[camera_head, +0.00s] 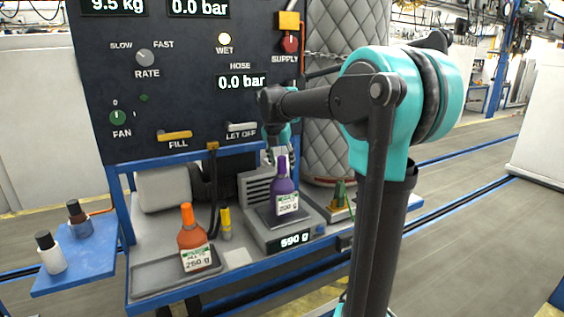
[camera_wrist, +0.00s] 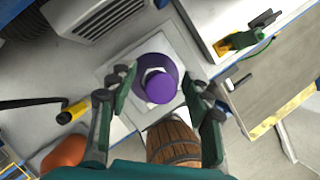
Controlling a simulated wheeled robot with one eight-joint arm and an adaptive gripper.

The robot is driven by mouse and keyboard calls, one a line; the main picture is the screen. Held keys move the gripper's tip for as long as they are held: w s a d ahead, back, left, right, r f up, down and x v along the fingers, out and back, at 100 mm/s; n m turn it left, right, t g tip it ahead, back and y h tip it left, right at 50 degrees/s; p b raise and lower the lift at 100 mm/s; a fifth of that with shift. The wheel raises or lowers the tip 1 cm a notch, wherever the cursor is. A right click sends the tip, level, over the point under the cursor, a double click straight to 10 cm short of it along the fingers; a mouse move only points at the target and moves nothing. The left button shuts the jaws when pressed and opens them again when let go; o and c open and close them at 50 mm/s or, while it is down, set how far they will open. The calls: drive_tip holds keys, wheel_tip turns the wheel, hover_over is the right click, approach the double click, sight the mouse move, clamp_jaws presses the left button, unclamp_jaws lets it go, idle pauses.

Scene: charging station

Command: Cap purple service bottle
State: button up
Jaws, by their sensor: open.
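The purple service bottle (camera_head: 284,193) stands upright on the scale (camera_head: 284,236), whose display reads 590 g. It has a white and green label and a narrow purple top. From above in the wrist view, its round purple top (camera_wrist: 160,88) shows over the wider purple body. I cannot tell whether that top is a cap or the bare neck. My gripper (camera_head: 280,154) is just above the bottle. In the wrist view my gripper (camera_wrist: 161,84) is open, with one finger on each side of the bottle top and a gap to both.
An orange bottle (camera_head: 193,238) stands on a grey tray, left of a yellow tube (camera_head: 225,223). A white bottle (camera_head: 50,254) and brown bottle (camera_head: 78,219) stand on the blue side shelf. A wooden barrel (camera_wrist: 173,146) shows between my fingers. The control panel (camera_head: 190,80) rises behind.

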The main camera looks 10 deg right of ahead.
drive_tip(key=v, duration=1.2)
